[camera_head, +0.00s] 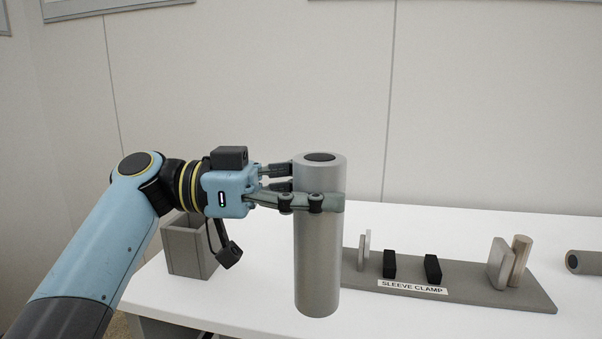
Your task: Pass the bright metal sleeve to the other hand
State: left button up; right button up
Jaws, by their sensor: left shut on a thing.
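The bright metal sleeve (318,262) is a tall grey cylinder with a dark round opening at its top. It stands upright in the middle of the head view, held near its upper part. My left gripper (318,190) comes in from the left and is shut on the sleeve, with one finger across its near side. The other finger is partly hidden behind the sleeve. Whether the sleeve's lower end touches the table cannot be told for sure. My right gripper is not in view.
A white table (440,228) spans the scene. A grey board labelled "SLEEVE CLAMP" (470,295) carries black blocks (432,269), upright plates (501,262) and a short cylinder (521,258). A grey open box (187,247) stands behind my left arm. Another cylinder (584,262) lies at the right edge.

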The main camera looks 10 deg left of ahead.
pick_arm(q)
jog(key=s+a+r+n+t+y, duration=0.4)
jog(key=s+a+r+n+t, duration=0.3)
jog(key=r+t, duration=0.3)
jog(key=w+d+f+m+g+h, duration=0.1)
jog(key=w+d+f+m+g, duration=0.1)
jog(key=f+m+g, duration=0.3)
jog(key=w+d+f+m+g+h, duration=0.1)
jog(key=w+f+m+g, duration=0.3)
jog(key=g, duration=0.9)
jog(key=d+f+m, duration=0.1)
jog(key=m, duration=0.2)
jog(key=shift+w+d+f+h, duration=0.2)
jog(key=shift+f+h, duration=0.1)
jog(key=shift+f, duration=0.1)
